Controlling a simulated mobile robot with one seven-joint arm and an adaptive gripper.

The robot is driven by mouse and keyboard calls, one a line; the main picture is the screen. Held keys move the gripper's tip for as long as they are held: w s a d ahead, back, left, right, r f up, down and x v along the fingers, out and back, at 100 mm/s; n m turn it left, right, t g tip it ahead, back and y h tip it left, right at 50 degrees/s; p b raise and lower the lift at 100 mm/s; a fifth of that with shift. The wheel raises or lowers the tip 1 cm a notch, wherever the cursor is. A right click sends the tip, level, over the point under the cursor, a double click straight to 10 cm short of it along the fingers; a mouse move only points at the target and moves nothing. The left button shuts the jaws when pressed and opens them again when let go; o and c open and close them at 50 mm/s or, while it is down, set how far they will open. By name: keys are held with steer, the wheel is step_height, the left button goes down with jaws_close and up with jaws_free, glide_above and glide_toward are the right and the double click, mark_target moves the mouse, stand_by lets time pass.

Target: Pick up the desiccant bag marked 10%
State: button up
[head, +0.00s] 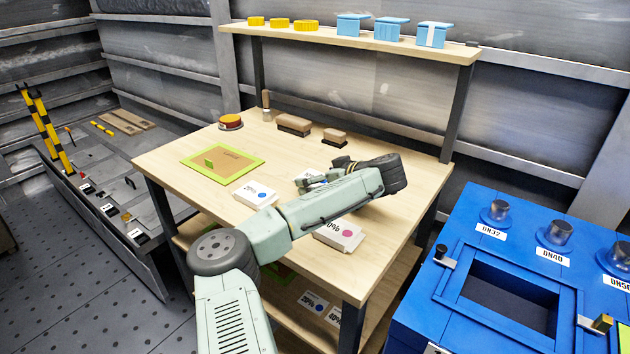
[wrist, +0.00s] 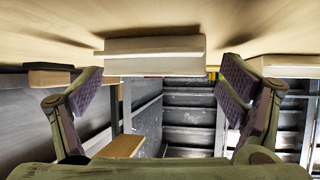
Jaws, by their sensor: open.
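Several white desiccant bags lie on the wooden workbench (head: 185,165). One bag with a blue dot (head: 256,195) is at the front middle. Another bag with a magenta dot (head: 340,235) lies nearer the right; its print ends in "0%" and its first digit is hidden by my arm. A third bag (head: 306,174) is mostly hidden behind my gripper (head: 308,183). In the wrist view, upside down, my gripper (wrist: 160,72) is open and a white bag (wrist: 153,54) lies ahead between its fingers, apparently untouched. I cannot read a 10% mark on any bag.
Brushes (head: 294,125), an orange-topped round item (head: 231,121) and a green-framed board (head: 222,161) are on the bench. More bags (head: 314,301) lie on the lower shelf. A raised shelf (head: 350,40) stands behind. A blue cabinet (head: 470,250) is at right.

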steer(key=c, duration=1.5)
steer(key=shift+o, duration=0.2)
